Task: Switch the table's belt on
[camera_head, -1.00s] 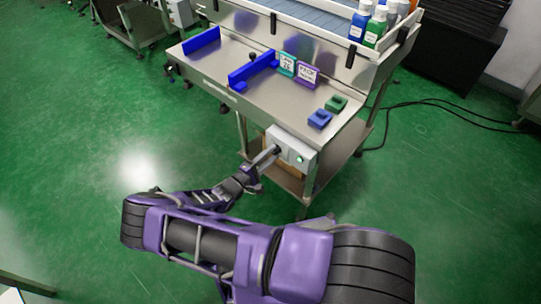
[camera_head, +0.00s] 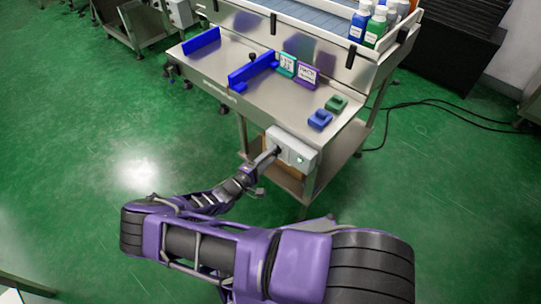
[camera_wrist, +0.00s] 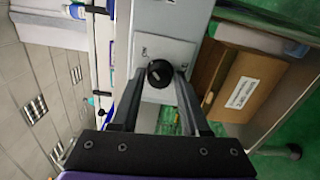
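The table (camera_head: 215,69) is a steel workbench with a conveyor belt (camera_head: 300,14) along its raised back. A grey control box (camera_head: 291,148) is fixed to its front right edge, with a small greenish button on its face. In the wrist view, the box's pale plate (camera_wrist: 178,52) carries a round black knob (camera_wrist: 160,73) with a light mark. My gripper (camera_head: 276,151) is at the box's left part. In the wrist view, its fingertips (camera_wrist: 160,80) lie on either side of the knob and appear to press against it. The plate's small lettering is unreadable.
Blue guides (camera_head: 252,71), two small signs (camera_head: 306,76) and blue and green blocks (camera_head: 320,118) are on the tabletop. Bottles (camera_head: 376,27) stand at the back right. A cardboard box (camera_wrist: 250,88) is beside the knob plate in the wrist view. Black cables cross the floor at right.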

